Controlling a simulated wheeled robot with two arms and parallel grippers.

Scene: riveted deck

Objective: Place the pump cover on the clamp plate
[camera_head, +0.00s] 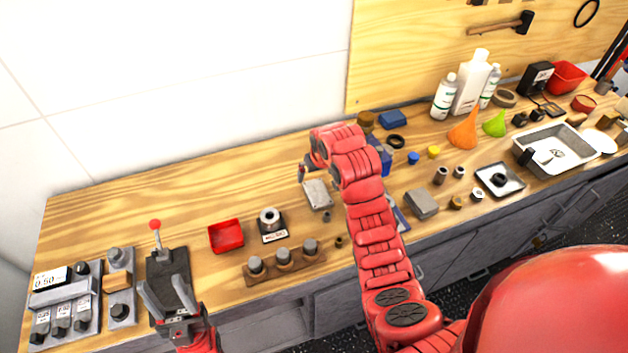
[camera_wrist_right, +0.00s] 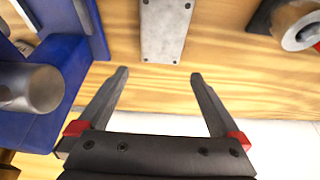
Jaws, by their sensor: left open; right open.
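A light grey flat plate with small screw holes, which looks like the pump cover (camera_head: 318,194), lies on the wooden bench. It also shows at the top of the right wrist view (camera_wrist_right: 166,32). My right gripper (camera_wrist_right: 159,73) is open and empty, with the plate just beyond its fingertips, roughly in line with the gap. In the head view its fingers are mostly hidden by my red arm. A dark plate with a red-knobbed lever, which looks like the clamp plate (camera_head: 172,262), is at the bench's left. My left gripper (camera_head: 163,286) is open and empty in front of it.
A red tray (camera_head: 226,236), a black block with a metal ring (camera_head: 270,222) and a wooden strip with several knobs (camera_head: 285,264) stand between the two plates. A blue fixture (camera_wrist_right: 62,90) is close left of my right gripper. Bottles and a metal tray (camera_head: 556,148) fill the right.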

